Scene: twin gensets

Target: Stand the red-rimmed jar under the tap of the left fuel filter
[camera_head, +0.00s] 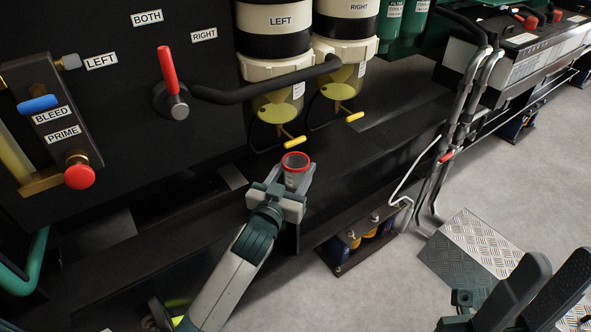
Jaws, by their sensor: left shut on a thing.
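The red-rimmed jar (296,180) is a small clear cup with a red ring at its mouth. It is upright or nearly so. My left gripper (283,186) is shut on it, from the near side. The left fuel filter (280,20) is black and cream with a clear bowl below. Its tap has a yellow lever (293,143), which shows just above the jar's mouth in the picture. I cannot tell how far apart in depth they are. My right gripper (545,290) seems to show as dark parts at the lower right; its jaw state is unclear.
The right fuel filter (348,25) stands beside the left one, with its own yellow lever (355,117). A dark ledge (345,150) runs below the filters. A black hose (265,90) crosses the left filter. A red-handled valve (168,75) is at left.

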